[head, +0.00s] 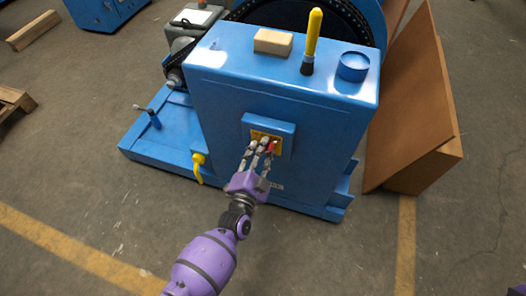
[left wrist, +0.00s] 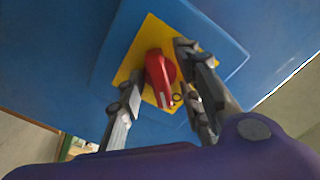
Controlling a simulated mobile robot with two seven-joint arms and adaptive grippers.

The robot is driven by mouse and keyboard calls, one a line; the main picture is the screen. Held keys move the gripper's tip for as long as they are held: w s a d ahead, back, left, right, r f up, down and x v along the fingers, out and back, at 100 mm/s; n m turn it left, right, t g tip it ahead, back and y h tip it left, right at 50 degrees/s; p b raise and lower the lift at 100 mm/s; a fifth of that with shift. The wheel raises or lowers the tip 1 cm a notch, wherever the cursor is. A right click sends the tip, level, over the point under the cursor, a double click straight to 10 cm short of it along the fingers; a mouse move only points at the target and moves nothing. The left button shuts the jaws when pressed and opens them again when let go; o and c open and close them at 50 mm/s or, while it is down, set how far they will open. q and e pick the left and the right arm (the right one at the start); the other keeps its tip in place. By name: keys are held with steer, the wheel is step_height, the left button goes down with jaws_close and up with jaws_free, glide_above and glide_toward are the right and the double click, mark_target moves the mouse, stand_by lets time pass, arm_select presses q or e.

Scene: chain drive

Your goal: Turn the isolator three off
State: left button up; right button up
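The isolator's red handle (left wrist: 160,75) sits on a yellow plate (left wrist: 135,62) on the raised blue panel of the machine. In the head view the red handle (head: 270,148) is partly hidden behind my fingers. My left gripper (head: 258,150) is in front of the plate, and in the left wrist view its fingers (left wrist: 157,80) stand apart on both sides of the handle. A gap shows between the left finger and the handle; whether the right finger touches it I cannot tell.
The blue machine cabinet (head: 225,130) carries a tan block (head: 273,41), a yellow-handled brush (head: 312,38) and a blue round cap (head: 352,66) on top. A yellow bent handle (head: 198,165) sticks out at the left. A brown board (head: 405,105) leans at the right. The front floor is clear.

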arm_select(q)
steer(key=shift+c, duration=0.4)
jaws_close()
steer(key=shift+n, duration=0.3)
steer(key=n, duration=0.3)
steer(key=shift+n, duration=0.3)
steer(key=n+b, duration=0.1)
steer(key=n, duration=0.3)
steer(key=shift+n, duration=0.3)
steer(key=n, duration=0.4)
steer(key=shift+n+b, duration=0.3)
steer(key=shift+b, duration=0.1)
steer(key=shift+n+b, duration=0.5)
steer(key=shift+n, duration=1.7)
